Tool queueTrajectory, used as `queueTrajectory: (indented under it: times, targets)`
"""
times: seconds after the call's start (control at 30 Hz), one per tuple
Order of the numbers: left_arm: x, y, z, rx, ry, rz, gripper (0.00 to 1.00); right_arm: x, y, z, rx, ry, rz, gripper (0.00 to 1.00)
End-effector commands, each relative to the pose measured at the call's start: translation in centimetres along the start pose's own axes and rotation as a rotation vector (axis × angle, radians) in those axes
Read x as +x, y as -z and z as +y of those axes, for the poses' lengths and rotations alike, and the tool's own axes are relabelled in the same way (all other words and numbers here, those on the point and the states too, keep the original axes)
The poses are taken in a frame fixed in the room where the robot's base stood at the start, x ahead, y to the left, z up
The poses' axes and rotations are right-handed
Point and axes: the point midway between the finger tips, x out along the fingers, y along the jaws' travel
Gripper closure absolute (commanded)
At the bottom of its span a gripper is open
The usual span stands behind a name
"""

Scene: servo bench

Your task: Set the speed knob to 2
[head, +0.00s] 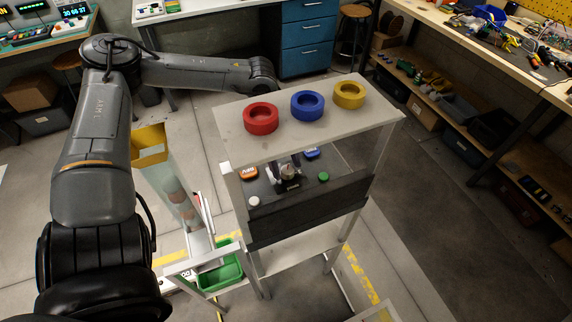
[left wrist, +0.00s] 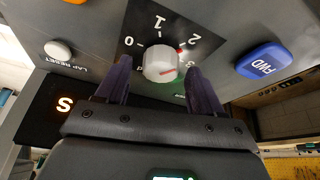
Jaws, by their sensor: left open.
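The speed knob (left wrist: 160,63) is a pale grey round dial on a dark plate marked 0, 1, 2 and 3 in the left wrist view. A red line crosses its face, and a red mark shows at its edge near the 2. I cannot tell surely which number it points at. My left gripper (left wrist: 158,85) is open, with one dark finger on each side of the knob; contact is not clear. In the head view the left gripper (head: 288,170) is at the control panel (head: 270,190), below the stand's top. My right gripper is not in view.
A blue FWD button (left wrist: 262,60) is right of the knob, and a white LAP RESET button (left wrist: 58,50) is left. An orange-digit display (left wrist: 64,103) is nearby. Red (head: 261,118), blue (head: 308,105) and yellow (head: 349,95) rings sit on the stand's top (head: 290,140).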

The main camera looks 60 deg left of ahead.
Motion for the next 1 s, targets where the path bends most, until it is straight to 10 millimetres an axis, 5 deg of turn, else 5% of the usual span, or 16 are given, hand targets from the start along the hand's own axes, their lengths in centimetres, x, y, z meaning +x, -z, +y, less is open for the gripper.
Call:
queueTrajectory:
  times: [0.6, 1.0]
  targets:
    - [-8.8, 0.1, -0.1, 0.000, 0.004, 0.000, 0.33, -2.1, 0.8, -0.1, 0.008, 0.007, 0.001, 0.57]
    - [-10.5, 0.0, 0.0, 0.000, 0.000, 0.000, 0.33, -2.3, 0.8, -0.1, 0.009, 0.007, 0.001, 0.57]
